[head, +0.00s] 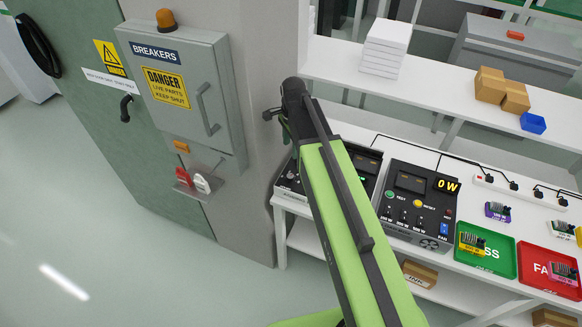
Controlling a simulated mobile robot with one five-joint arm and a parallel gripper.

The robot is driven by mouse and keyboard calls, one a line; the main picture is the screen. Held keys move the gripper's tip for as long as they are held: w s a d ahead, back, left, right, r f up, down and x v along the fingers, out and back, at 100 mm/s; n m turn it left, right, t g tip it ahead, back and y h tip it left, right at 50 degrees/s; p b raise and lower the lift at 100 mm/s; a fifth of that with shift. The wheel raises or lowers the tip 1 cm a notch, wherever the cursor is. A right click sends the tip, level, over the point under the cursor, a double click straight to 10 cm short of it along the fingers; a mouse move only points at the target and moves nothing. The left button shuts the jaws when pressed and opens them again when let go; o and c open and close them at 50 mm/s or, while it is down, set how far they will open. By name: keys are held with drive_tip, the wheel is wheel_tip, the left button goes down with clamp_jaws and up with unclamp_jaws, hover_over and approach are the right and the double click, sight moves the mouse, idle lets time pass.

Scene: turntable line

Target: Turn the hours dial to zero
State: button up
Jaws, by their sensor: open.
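I cannot make out the hours dial in the head view. A dark control box (370,160) stands on the white bench, mostly hidden behind my green arm. Only its left end and its upper right part, with a small screen and a green light, show. My gripper (283,128) is small and dark at the far end of the arm, above the left end of this box. It is open, and its fingertips are hard to see. I see nothing held in it. I cannot tell whether it touches anything.
A second box (418,205) with an orange "0 W" display stands right of the arm. Green (486,255) and red (550,272) trays hold small boards. A grey breaker cabinet (180,90) is at left. A shelf (450,85) with cartons runs behind. The left floor is clear.

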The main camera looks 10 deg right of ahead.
sight(290, 176)
drive_tip(key=f+b, duration=1.1)
drive_tip(key=b, duration=0.1)
drive_tip(key=w+f+b, duration=0.1)
drive_tip(key=f+b, duration=0.4)
drive_tip(key=f, duration=0.1)
drive_tip(key=shift+a+f+b, duration=0.1)
drive_tip(key=shift+f+b, duration=0.2)
drive_tip(key=shift+b, duration=0.1)
drive_tip(key=shift+r, duration=0.1)
clamp_jaws()
